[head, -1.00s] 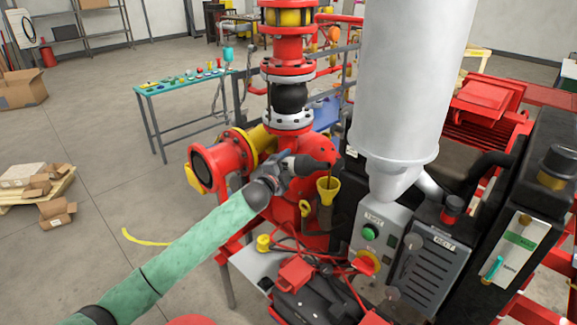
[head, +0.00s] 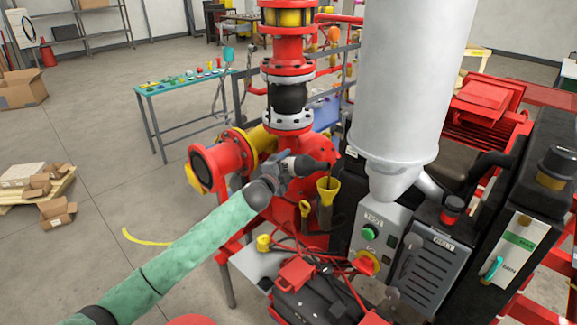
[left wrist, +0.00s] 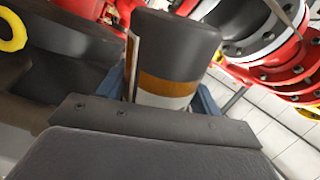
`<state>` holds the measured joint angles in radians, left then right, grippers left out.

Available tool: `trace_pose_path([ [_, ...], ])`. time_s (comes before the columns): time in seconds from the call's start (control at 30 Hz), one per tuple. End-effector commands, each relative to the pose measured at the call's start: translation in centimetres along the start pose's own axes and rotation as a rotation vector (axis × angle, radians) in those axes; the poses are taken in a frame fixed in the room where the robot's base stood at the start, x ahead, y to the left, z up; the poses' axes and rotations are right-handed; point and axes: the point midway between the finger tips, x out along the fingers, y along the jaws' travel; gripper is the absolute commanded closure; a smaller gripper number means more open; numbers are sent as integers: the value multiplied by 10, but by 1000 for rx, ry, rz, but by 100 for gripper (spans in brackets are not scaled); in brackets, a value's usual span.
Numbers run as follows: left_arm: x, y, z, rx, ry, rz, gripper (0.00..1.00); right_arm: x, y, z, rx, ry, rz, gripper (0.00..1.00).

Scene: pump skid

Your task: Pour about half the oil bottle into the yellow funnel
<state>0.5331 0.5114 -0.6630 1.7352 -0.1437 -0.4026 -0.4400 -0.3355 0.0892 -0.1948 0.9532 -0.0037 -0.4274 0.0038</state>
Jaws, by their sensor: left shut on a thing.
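The oil bottle (head: 303,165) is dark and lies tipped to nearly level, its neck end pointing right. My left gripper (head: 279,179) is shut on it. The yellow funnel (head: 328,187) stands upright just below and to the right of the bottle's neck end. A gap shows between them, and I cannot clearly make out a stream of oil. In the left wrist view the bottle (left wrist: 172,55) shows a dark grey body with an amber band and a white band, between the blue fingers. The oil level is hidden. My right gripper is out of view.
A red pump and pipe flange (head: 221,167) stand behind and left of the bottle. A large white cylinder (head: 405,80) and a grey control box (head: 375,235) stand right of the funnel. Red cables (head: 320,262) lie in front. A green-topped bench (head: 183,82) stands at the back left.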

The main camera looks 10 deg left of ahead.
Motion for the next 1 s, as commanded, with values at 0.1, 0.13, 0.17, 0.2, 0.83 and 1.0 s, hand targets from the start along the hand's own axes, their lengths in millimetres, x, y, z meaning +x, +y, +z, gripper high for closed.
trace_pose_path([
  [0.1, 0, -1, 0, 0, 1, -2, 65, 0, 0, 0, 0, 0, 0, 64],
  [0.13, 0, -2, 0, 0, 1, -2, 65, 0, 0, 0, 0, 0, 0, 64],
  [0.17, 0, -1, 0, 0, 1, -2, 65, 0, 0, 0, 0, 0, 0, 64],
  [0.2, 0, -1, 0, 0, 1, -2, 65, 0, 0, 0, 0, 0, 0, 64],
  [0.83, 0, -7, -1, 36, 1, -2, 65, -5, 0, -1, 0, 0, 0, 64],
  [1.0, 0, -6, -1, 44, 1, -2, 65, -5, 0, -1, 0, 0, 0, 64],
])
